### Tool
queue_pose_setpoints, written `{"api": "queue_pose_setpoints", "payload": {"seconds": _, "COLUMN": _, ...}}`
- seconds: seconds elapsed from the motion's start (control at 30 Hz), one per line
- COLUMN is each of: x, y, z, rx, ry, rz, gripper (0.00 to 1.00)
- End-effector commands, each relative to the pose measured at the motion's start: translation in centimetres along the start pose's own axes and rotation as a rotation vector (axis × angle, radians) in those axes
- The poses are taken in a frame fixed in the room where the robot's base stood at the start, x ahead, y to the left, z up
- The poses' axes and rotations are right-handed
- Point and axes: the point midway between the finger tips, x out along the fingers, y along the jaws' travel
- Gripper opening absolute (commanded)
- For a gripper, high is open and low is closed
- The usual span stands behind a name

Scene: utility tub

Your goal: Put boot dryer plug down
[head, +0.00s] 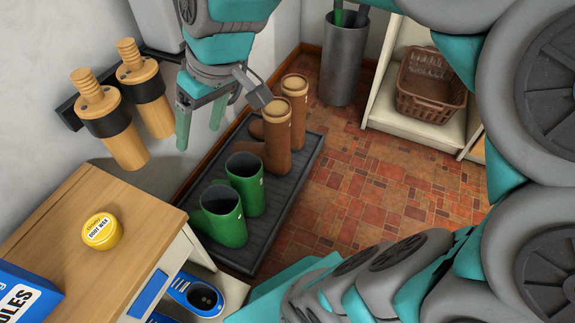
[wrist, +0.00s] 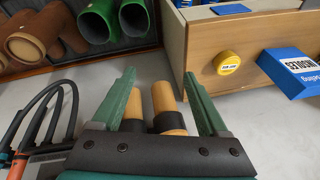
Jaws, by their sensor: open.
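Two wooden plugs with ridged tops and black collars, which I take for the boot dryer plugs, sit side by side on a dark wall bar at left: the nearer plug (head: 108,118) and the farther plug (head: 146,97). My gripper (head: 199,138) is open and empty, to the right of the plugs and apart from them in the head view. In the wrist view, the plugs (wrist: 165,97) (wrist: 133,104) appear between the spread green fingers (wrist: 159,74), partly hidden by the gripper body. I see no contact.
Green boots (head: 222,215) and brown boots (head: 278,133) stand on a dark tray (head: 240,259) on the tiled floor. A wooden-topped cabinet (head: 110,270) holds a yellow boot wax tin (head: 101,231) and a blue box (head: 22,296). Dark cables (wrist: 38,115) show in the wrist view.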

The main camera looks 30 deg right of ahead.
Motion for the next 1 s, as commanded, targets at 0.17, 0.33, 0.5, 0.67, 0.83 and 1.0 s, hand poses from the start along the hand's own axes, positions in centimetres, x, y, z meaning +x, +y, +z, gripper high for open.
{"api": "queue_pose_setpoints", "payload": {"seconds": 0.17, "x": 3.8, "y": 0.4, "z": 10.8, "rx": 0.177, "ry": -0.225, "rz": 0.102, "gripper": 0.77}}
{"api": "queue_pose_setpoints", "payload": {"seconds": 0.33, "x": 5.2, "y": 1.1, "z": 17.9, "rx": 0.321, "ry": -0.358, "rz": 0.181, "gripper": 0.77}}
{"api": "queue_pose_setpoints", "payload": {"seconds": 0.5, "x": 5.6, "y": 1.3, "z": 20.9, "rx": 0.384, "ry": -0.412, "rz": 0.216, "gripper": 0.77}}
{"api": "queue_pose_setpoints", "payload": {"seconds": 0.67, "x": 5.6, "y": 1.3, "z": 21.1, "rx": 0.39, "ry": -0.416, "rz": 0.219, "gripper": 0.77}}
{"api": "queue_pose_setpoints", "payload": {"seconds": 0.83, "x": 5.5, "y": 1.3, "z": 21.0, "rx": 0.388, "ry": -0.415, "rz": 0.218, "gripper": 0.77}}
{"api": "queue_pose_setpoints", "payload": {"seconds": 1.0, "x": 3.4, "y": 0.9, "z": 20.4, "rx": 0.388, "ry": -0.415, "rz": 0.217, "gripper": 0.77}}
